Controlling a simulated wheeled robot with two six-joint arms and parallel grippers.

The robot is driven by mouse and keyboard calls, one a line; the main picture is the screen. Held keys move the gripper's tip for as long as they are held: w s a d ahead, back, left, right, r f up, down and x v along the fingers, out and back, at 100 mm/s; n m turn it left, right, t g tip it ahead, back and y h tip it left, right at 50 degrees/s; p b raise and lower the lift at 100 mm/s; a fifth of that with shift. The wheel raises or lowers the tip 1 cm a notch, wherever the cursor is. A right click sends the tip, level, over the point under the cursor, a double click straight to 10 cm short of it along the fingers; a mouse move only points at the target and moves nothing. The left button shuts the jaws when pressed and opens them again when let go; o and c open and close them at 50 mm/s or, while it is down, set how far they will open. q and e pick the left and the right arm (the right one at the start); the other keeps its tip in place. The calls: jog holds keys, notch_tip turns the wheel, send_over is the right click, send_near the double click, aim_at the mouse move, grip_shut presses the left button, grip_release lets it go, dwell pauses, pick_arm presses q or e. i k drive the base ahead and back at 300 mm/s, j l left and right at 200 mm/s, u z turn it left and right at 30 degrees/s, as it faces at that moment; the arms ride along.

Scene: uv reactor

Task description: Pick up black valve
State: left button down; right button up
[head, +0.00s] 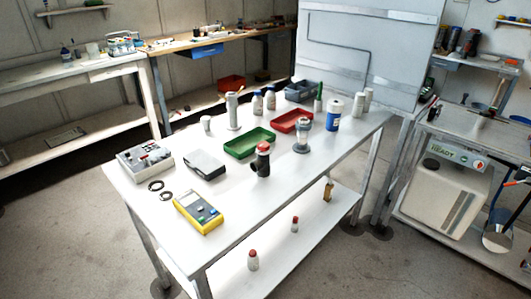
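A black valve (262,161) with a red top stands upright on the white table (240,205), near the middle of its front part. It is just in front of the green tray (238,149) and to the left of a grey and clear fitting (301,136). Nothing is touching the valve from the front, and it is fully visible. Neither of my grippers shows in the head view.
A yellow meter (199,212), black rings (160,190), a grey box (145,162) and a dark flat case (205,165) lie to the left. A red tray (292,121) and bottles (333,116) stand behind. The table's front right is clear.

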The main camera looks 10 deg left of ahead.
aim_at(261, 165)
jog(key=i+l+u, duration=0.1)
jog(key=u, duration=0.75)
jog(key=i+l+u, duration=0.2)
jog(key=l+u, duration=0.15)
jog(key=l, duration=0.35)
jog(key=i+l+u, duration=0.15)
jog(key=l+u, duration=0.2)
jog(key=l, duration=0.35)
jog(key=l+u, duration=0.3)
jog(key=l, duration=0.45)
